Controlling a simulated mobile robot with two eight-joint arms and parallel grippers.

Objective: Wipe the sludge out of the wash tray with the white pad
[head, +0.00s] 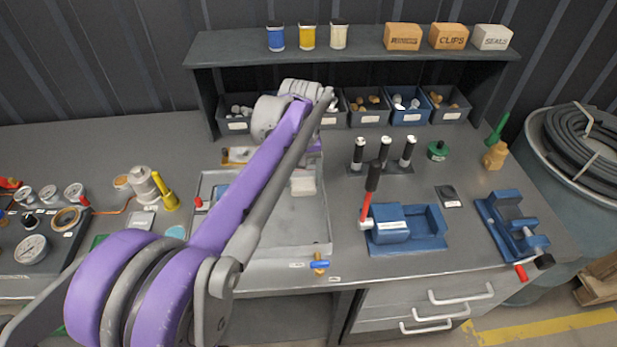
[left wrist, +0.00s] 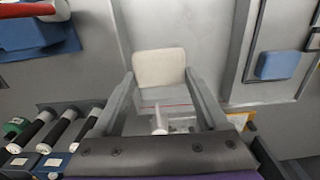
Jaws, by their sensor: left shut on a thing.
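The white pad (head: 303,183) is an off-white block at the right of the wash tray (head: 328,222) in the head view. In the left wrist view the pad (left wrist: 159,66) sits between the two grey fingertips of my left gripper (left wrist: 161,78), which is shut on it. In the head view my purple left arm crosses the tray and hides much of its middle. The tray is shallow and grey. I cannot make out the sludge clearly, nor tell whether the pad touches the tray floor. My right gripper is not in view.
A blue fixture (head: 432,243) with a red-and-black handled tool stands right of the tray. Black-handled tools (head: 384,152) stand behind it. A blue-handled valve (head: 319,264) is at the tray's front. Parts bins (head: 368,117) line the back; gauges (head: 31,249) lie left.

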